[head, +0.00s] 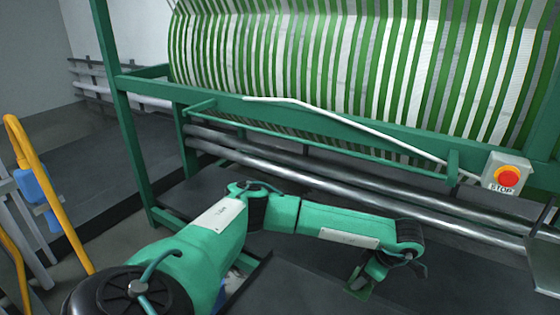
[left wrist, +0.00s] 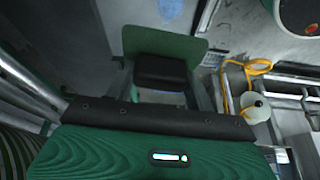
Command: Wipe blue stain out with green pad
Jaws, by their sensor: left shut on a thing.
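My left gripper (head: 374,272) is low at the lower right of the head view, above the dark floor area. It is shut on the green pad (head: 359,290), a thin plate partly hidden by the gripper. In the left wrist view the pad (left wrist: 194,47) spreads out behind a black block between the fingers (left wrist: 160,78). The blue stain (left wrist: 170,10) is a pale blue patch on a grey surface at the top edge of that view, apart from the pad. In the head view my arm mostly covers a small bluish patch; I cannot tell if it is the stain. My right gripper is not in view.
A green machine frame (head: 330,120) with a striped green-and-white roll (head: 320,60) and steel rollers (head: 330,180) spans the back. A red stop button (head: 507,176) is at right. A yellow rail (head: 50,190) stands at left. A yellow cord (left wrist: 250,68) shows in the wrist view.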

